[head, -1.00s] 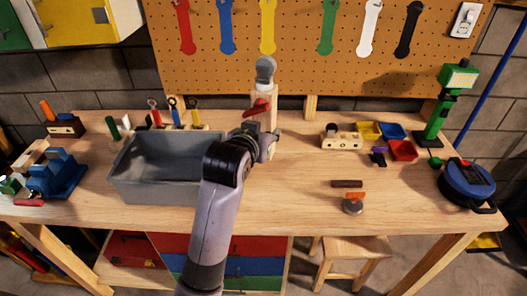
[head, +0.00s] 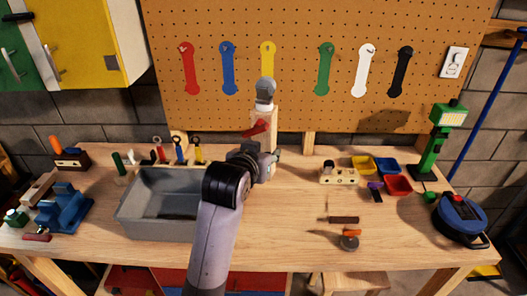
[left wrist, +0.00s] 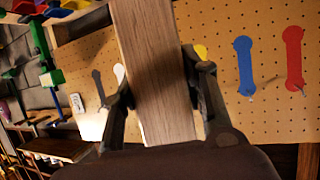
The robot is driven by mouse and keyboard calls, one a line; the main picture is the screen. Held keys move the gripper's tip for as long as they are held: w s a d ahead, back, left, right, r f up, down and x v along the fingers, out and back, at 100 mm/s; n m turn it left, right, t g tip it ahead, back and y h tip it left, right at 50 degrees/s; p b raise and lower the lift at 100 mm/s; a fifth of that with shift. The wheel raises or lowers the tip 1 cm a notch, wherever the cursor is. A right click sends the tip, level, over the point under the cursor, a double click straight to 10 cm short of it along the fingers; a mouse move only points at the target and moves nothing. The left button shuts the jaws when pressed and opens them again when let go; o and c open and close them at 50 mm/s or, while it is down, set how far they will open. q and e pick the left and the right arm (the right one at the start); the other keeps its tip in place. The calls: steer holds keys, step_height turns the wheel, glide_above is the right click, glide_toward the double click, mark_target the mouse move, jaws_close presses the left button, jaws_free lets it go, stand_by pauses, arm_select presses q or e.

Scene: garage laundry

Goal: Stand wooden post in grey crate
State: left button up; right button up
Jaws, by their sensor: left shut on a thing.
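The grey crate (head: 152,224) stands on the workbench at the left, open at the top; the part of its inside that shows looks empty. My left gripper (head: 268,163) is to the right of the crate, beyond my arm. It is shut on the wooden post (head: 268,120), which rises above the fingers in the head view. In the left wrist view, the post (left wrist: 155,60) runs between both fingers of the left gripper (left wrist: 160,85). In the head view the post's lower end is hidden. My right gripper is not in view.
A grey round piece (head: 265,90) and a red piece (head: 257,128) show at the post; I cannot tell whether they are attached. Small trays (head: 397,186) and a blue reel (head: 462,218) stand at the right. The middle front of the workbench (head: 285,225) is clear.

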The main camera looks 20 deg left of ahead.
mark_target(260, 119)
arm_select(q)
steer(key=shift+r+p, duration=1.6)
steer(key=shift+r, duration=0.25)
step_height(260, 119, up, 3)
steer(key=p, duration=0.2)
steer(key=shift+r+p, duration=0.1)
steer(key=shift+p, duration=0.2)
steer(key=shift+r, duration=1.3)
steer(key=shift+a, duration=0.1)
